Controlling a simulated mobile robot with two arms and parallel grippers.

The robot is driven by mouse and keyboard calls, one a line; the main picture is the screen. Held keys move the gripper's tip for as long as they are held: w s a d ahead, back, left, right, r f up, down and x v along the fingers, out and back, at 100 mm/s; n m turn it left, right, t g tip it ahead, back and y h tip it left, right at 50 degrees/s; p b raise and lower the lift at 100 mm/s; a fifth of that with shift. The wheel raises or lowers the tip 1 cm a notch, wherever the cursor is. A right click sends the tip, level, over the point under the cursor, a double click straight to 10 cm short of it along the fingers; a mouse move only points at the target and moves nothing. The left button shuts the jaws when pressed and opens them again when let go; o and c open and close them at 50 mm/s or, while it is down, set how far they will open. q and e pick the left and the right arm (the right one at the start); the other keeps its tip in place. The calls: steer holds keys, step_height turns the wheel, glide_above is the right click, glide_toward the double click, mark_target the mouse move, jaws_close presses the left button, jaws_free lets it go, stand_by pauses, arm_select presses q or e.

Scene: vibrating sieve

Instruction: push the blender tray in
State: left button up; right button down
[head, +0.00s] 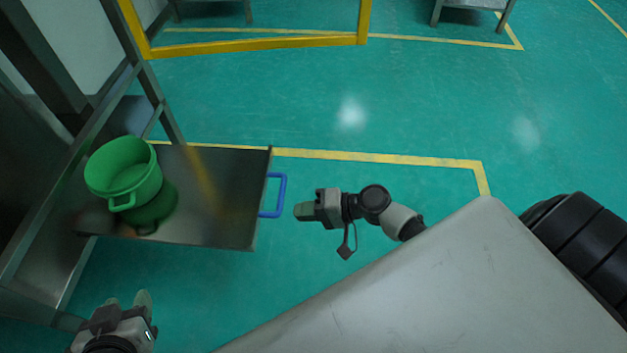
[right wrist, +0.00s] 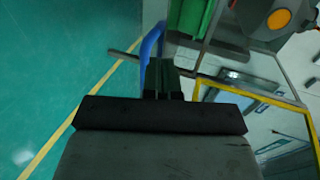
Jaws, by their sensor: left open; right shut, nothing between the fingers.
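The blender tray (head: 225,200) is a flat metal tray standing out from the metal machine frame at the left in the head view. A blue handle (head: 281,195) is on its right edge, and it also shows in the right wrist view (right wrist: 150,45). My right gripper (head: 300,211) is shut and empty just right of the handle, with a small gap visible in the head view. In the right wrist view its fingertips (right wrist: 162,72) are close to the handle; contact cannot be told. My left gripper (head: 128,300) is open at the lower left, below the tray.
A green pot (head: 125,172) stands on the tray's left part, and it also shows in the right wrist view (right wrist: 190,18). A yellow frame (head: 255,45) is behind.

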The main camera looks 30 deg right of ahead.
mark_target(255, 213)
steer(key=x, duration=0.7)
steer(key=shift+w+a+r, duration=0.25)
steer(key=shift+a+r, duration=0.05)
arm_select(q)
steer(key=shift+w+d+r+t+h, duration=0.15)
steer(key=shift+w+d+r+t, duration=0.05)
steer(key=shift+w+r+t, duration=0.25)
steer(key=shift+w+d+r+t+h, duration=0.15)
steer(key=shift+w+d+r+t, duration=0.05)
steer(key=shift+w+r+t, duration=0.2)
arm_select(e)
steer(key=shift+w+a, duration=0.25)
steer(key=shift+a, duration=0.1)
arm_select(q)
steer(key=shift+s, duration=0.1)
arm_select(e)
steer(key=shift+a, duration=0.1)
